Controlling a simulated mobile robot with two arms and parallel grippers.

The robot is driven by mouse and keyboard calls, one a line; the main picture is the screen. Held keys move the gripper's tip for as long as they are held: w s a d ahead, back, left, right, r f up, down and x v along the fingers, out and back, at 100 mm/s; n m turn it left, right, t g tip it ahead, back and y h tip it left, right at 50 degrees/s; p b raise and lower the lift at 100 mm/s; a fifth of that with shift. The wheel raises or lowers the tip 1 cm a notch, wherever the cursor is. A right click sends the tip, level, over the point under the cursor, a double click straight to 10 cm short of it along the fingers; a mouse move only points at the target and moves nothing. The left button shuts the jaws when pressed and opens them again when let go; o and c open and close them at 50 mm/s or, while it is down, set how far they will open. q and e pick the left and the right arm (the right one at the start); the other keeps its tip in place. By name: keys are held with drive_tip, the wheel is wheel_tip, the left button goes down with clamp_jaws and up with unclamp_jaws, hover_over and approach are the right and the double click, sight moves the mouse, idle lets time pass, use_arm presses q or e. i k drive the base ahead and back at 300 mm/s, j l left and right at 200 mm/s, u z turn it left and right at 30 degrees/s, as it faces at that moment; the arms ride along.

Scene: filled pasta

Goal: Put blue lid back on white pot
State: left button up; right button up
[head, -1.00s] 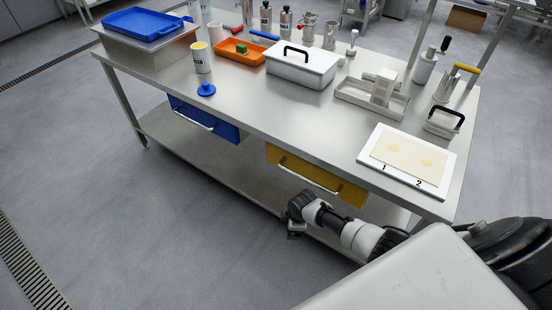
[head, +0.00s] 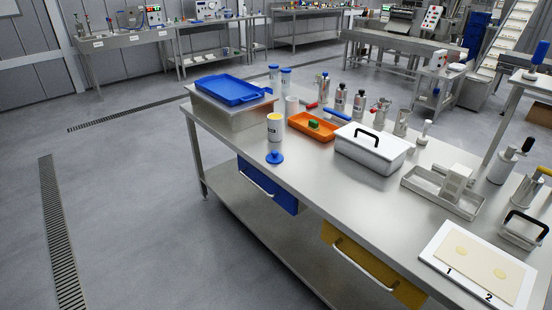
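The blue lid (head: 274,157) lies on the steel table near its front edge, with its knob up. A white pot (head: 274,127) with a dark label stands upright just behind it, apart from the lid. The pot is open, and its yellow contents show at the top. Neither of my grippers shows in the head view now.
The steel table (head: 330,205) has bare room around the lid. Behind are a blue tray (head: 228,88) on a steel box, an orange tray (head: 314,127) and a white lidded box (head: 372,149). Blue and yellow drawers hang under the front edge. Open floor lies left.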

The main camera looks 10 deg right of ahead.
sight(275, 120)
drive_tip(key=i+z, duration=0.1)
drive_tip(key=z, duration=0.7)
drive_tip(key=i+j+z, duration=0.1)
drive_tip(key=z, duration=0.25)
drive_tip(key=i+j+z, duration=0.35)
drive_tip(key=j, duration=0.25)
drive_tip(key=i+j+z, duration=0.2)
drive_tip(key=j, duration=0.15)
drive_tip(key=i+j+z, duration=0.15)
drive_tip(key=j, duration=0.45)
drive_tip(key=i+j, duration=0.15)
drive_tip(key=j+z, duration=0.05)
drive_tip(key=j, duration=0.05)
